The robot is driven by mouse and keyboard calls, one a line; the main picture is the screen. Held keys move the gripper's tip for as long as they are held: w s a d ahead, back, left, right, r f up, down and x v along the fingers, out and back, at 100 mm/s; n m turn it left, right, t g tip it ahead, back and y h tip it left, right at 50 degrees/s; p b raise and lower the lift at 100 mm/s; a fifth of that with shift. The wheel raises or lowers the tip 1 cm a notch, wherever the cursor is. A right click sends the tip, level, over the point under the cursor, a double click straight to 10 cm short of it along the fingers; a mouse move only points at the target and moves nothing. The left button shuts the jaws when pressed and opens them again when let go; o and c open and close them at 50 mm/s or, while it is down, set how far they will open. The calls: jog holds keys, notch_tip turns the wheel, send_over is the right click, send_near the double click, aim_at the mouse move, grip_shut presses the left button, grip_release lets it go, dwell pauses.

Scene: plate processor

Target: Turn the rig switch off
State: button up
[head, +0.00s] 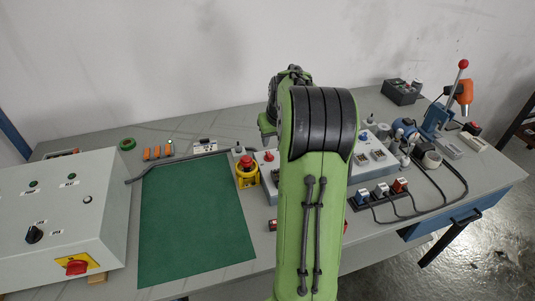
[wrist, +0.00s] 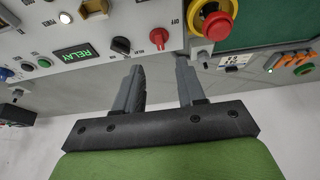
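A red rotary knob (wrist: 160,38) sits on a light grey control panel (wrist: 145,15), with an "OFF" label beside it in the wrist view. No label that I can read says "rig". My gripper (wrist: 160,66) is open and empty, its two fingers apart and pointing toward the panel near the red knob. In the head view my arm hides the gripper and part of the panel; a red knob (head: 268,156) shows at the panel's left end.
A yellow-and-red emergency stop (head: 246,170) stands left of the panel, by a green mat (head: 195,225). A large grey box (head: 55,215) at left carries a red switch (head: 76,267) on a yellow plate. Cables and a socket strip (head: 378,195) lie at right.

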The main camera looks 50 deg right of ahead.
aim_at(269, 154)
jog(key=b+x, duration=0.1)
jog(key=x, duration=0.7)
jog(key=shift+w+f+b, duration=0.2)
jog(key=shift+f+b, duration=0.15)
grip_shut()
